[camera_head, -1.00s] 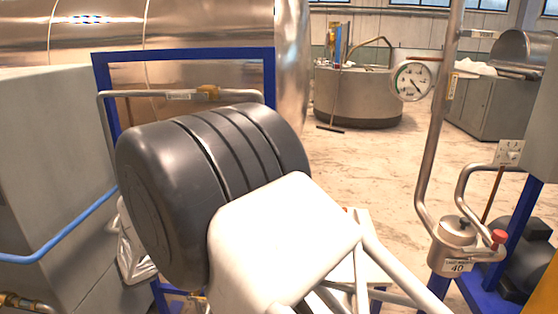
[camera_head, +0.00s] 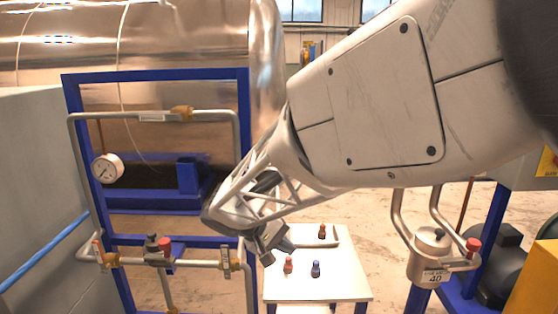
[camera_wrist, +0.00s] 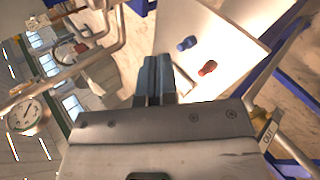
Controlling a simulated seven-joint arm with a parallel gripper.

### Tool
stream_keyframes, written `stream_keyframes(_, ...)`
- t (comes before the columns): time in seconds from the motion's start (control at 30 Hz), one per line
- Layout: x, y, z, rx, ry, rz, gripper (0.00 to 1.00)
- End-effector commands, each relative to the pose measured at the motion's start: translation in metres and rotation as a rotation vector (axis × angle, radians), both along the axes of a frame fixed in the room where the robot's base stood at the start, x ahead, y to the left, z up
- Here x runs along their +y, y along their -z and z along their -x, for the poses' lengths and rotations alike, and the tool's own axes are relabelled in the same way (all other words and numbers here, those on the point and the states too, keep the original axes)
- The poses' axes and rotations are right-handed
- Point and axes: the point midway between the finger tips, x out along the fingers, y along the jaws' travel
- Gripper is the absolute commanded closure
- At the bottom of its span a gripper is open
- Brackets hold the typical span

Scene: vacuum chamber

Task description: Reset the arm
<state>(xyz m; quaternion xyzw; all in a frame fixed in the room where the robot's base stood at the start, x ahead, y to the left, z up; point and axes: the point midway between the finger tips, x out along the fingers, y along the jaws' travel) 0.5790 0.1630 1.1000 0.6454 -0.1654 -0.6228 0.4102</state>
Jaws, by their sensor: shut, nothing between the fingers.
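My arm reaches across the upper right and middle of the head view and slopes down to the left. My gripper (camera_head: 272,256) hangs over the back left part of a small white table, apart from the things on it. In the wrist view its two dark fingers (camera_wrist: 154,72) lie together with nothing between them.
The white table (camera_head: 335,286) bears a red piece (camera_head: 288,265), a blue piece (camera_head: 315,269) and a tray (camera_head: 299,241) with a dark red piece (camera_head: 322,231). A blue frame with pipes (camera_head: 210,115) and a gauge (camera_head: 107,168) stands left; a canister (camera_head: 430,257) stands right.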

Motion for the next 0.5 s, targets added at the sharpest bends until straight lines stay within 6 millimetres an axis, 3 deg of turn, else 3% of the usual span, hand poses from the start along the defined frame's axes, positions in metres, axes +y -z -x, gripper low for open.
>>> stream_keyframes(0.03,-0.017,-0.007,0.01,0.007,0.023,-0.037,1.0)
stream_keyframes(0.2,-0.06,-0.021,0.047,0.035,0.083,-0.171,1.0)
stream_keyframes(0.5,-0.117,-0.037,0.119,0.031,0.17,-0.412,1.0)
